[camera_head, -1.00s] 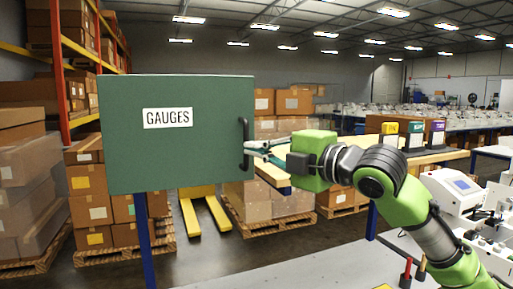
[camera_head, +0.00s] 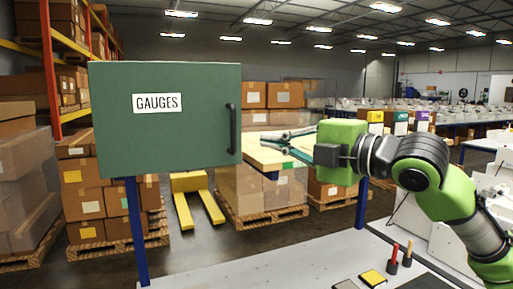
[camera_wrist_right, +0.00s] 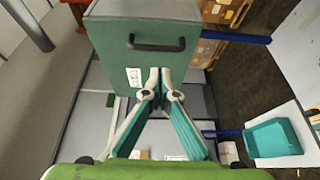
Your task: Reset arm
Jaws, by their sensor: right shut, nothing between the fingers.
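My right gripper (camera_head: 266,142) extends to the left from the right side of the head view, with its fingers shut and empty. It is just right of a green cabinet (camera_head: 170,150) labelled GAUGES and apart from its dark handle (camera_head: 232,130). In the wrist view the fingertips (camera_wrist_right: 160,76) come together below the handle (camera_wrist_right: 157,46), in front of the green face (camera_wrist_right: 115,45). The cabinet front is shut as far as I can see. My left gripper is not in view.
A worktop (camera_head: 240,268) runs along the bottom, with a yellow pad (camera_head: 372,278) and red- and yellow-handled tools (camera_head: 395,252). Boxes on pallets (camera_head: 265,218) and a yellow pallet jack (camera_head: 183,212) stand behind. A teal tray (camera_wrist_right: 272,138) shows in the wrist view.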

